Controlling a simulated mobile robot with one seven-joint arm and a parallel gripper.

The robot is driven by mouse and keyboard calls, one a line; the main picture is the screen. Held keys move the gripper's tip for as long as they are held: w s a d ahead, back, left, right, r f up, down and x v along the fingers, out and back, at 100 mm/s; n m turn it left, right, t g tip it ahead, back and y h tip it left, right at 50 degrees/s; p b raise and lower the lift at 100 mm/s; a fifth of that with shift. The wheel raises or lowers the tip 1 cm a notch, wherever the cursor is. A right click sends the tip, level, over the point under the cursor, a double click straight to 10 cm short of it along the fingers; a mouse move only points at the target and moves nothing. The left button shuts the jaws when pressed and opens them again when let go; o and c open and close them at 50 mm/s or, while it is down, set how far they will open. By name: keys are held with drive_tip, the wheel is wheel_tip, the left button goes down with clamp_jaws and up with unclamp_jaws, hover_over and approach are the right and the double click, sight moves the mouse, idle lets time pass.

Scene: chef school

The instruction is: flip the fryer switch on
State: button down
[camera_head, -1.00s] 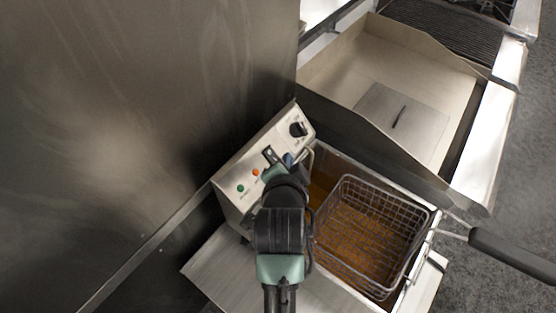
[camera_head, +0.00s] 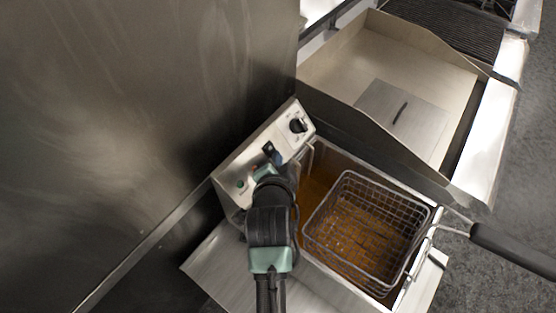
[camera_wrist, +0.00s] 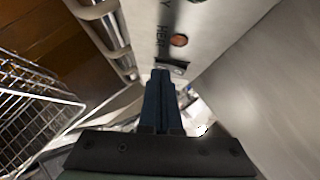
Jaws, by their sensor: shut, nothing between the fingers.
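The fryer (camera_head: 316,262) has a slanted steel control panel (camera_head: 281,136) at its back. A small dark switch (camera_head: 267,148) sits midway along the panel, partly covered by my gripper. My gripper (camera_head: 272,163) is right at the panel, below the switch in the head view. In the wrist view its dark blue fingers (camera_wrist: 160,76) are shut and empty, their tips close to the panel beside an orange light (camera_wrist: 179,40). I cannot tell whether they touch the panel or which way the switch is set.
A black knob (camera_head: 298,126) is at the panel's upper right and a green light (camera_head: 240,184) at its lower left. The wire basket (camera_head: 369,231) rests in the brown oil, its handle (camera_head: 512,252) pointing right. A steel wall (camera_head: 140,110) rises at left. A griddle (camera_head: 400,65) stands behind.

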drive_tip(key=shift+r+p, duration=0.8)
drive_tip(key=shift+p, duration=0.05)
drive_tip(key=shift+r, duration=0.1)
